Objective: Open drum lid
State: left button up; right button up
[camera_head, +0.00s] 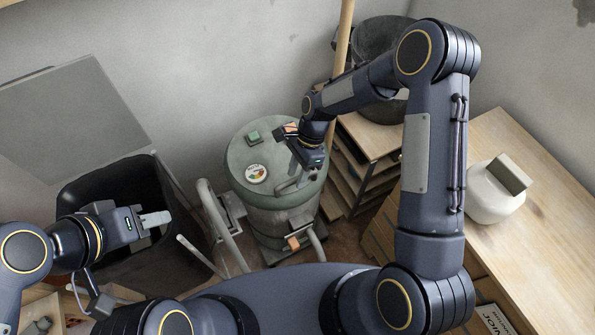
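The drum (262,212) is a grey-green cylinder standing on the floor near the middle of the view. Its round lid (240,152) lies flat on top, with a small green block and a round coloured dial on it. A lid handle (287,189) shows at the lid's front right. My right gripper (305,178) points down over the lid's right side, close to the handle. Its fingers are partly hidden, so I cannot tell if they touch or grip the handle. My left gripper (156,220) is left of the drum, apart from it, with nothing seen in it.
A black bin (120,170) with a raised grey panel (70,110) stands at the left. A wooden shelf unit (365,137) with a dark bucket (375,38) is behind right. A wooden bench (545,215) at the right holds a white container (490,195). Curved metal bars (222,230) stand left of the drum.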

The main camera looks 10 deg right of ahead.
grip_shut()
jog(key=shift+r, duration=0.1)
jog(key=w+a+r+g+p, duration=0.1)
jog(key=w+r+p, duration=0.3)
jog(key=r, duration=0.4)
jog(key=w+a+r+g+p, duration=0.1)
jog(key=w+r+p, duration=0.3)
jog(key=r, duration=0.4)
jog(key=shift+w+a+r+m+h+p, duration=0.15)
jog(key=shift+w+a+m+h+p, duration=0.15)
jog(key=shift+w+a+p, duration=0.25)
jog(key=shift+s+d, duration=0.1)
jog(key=shift+s, duration=0.05)
